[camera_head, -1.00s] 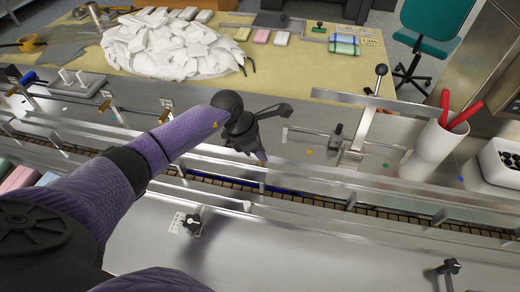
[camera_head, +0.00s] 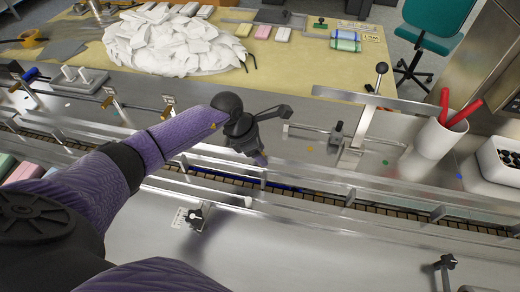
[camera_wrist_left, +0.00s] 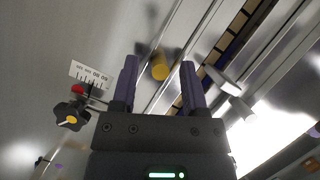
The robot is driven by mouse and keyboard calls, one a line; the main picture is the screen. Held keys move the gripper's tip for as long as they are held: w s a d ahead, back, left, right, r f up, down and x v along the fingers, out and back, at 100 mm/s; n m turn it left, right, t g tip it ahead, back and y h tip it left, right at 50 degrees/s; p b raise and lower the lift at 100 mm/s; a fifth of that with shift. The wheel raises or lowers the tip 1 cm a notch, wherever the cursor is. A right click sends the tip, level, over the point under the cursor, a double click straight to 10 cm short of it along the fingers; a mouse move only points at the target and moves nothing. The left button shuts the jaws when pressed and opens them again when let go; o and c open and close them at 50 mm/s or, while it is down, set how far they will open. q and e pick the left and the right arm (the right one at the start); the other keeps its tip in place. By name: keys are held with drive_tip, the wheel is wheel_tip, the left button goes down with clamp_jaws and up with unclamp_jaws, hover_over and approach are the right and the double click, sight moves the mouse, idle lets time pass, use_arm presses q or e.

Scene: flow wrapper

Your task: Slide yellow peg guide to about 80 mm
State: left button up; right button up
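The yellow peg (camera_wrist_left: 159,66) shows in the left wrist view between the two fingertips of my left gripper (camera_wrist_left: 159,74). The fingers are open, with a gap visible on both sides of the peg. In the head view my left gripper (camera_head: 258,156) points down over the guide rails, and it hides the peg. A white scale plate (camera_wrist_left: 91,75) with black marks lies left of the fingers, with a red pointer (camera_wrist_left: 78,90) at its lower edge. A black knob (camera_wrist_left: 71,117) with a yellow centre is beside it. The scale numbers are too small to read surely. My right gripper is out of view.
Long metal rails (camera_head: 310,183) and a brown-slatted conveyor (camera_head: 400,212) run across the machine. A white cup (camera_head: 437,138) with red-handled tools stands at the right. Another black knob (camera_head: 446,262) is at lower right. A table (camera_head: 290,58) with white wrappers is behind.

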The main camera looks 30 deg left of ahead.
use_arm(q)
drive_tip(key=p+v, duration=0.2)
drive_tip(key=v, duration=0.8)
drive_tip(key=shift+f, duration=0.1)
